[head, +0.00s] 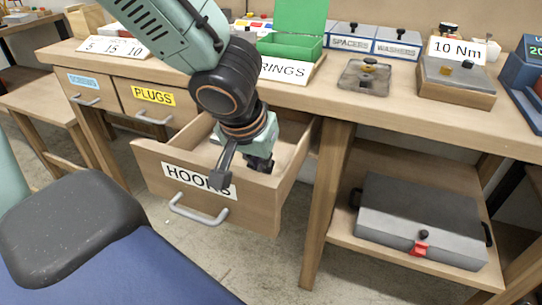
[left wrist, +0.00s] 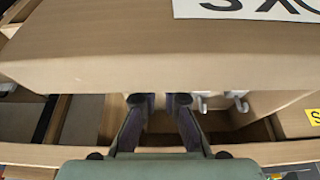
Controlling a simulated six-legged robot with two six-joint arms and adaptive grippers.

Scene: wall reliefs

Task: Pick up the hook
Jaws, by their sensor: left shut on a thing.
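The open drawer (head: 262,208) labelled HOOKS sticks out below the workbench. My left gripper (head: 260,164) reaches down from above into it, just behind its front panel. In the left wrist view the two dark fingers of my left gripper (left wrist: 160,100) point at the drawer front (left wrist: 130,65), and their tips meet its edge. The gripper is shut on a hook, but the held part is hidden. Two pale grey hooks (left wrist: 240,100) show beside the fingers, to their right in the left wrist view. My right gripper is out of view.
Shut drawers, one labelled PLUGS (head: 153,96), are left of the open one. On the bench (head: 340,105) stand an open green box (head: 292,45), grey bins (head: 398,43) and a lidded wooden box (head: 456,82). A grey case (head: 420,225) lies on the lower shelf.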

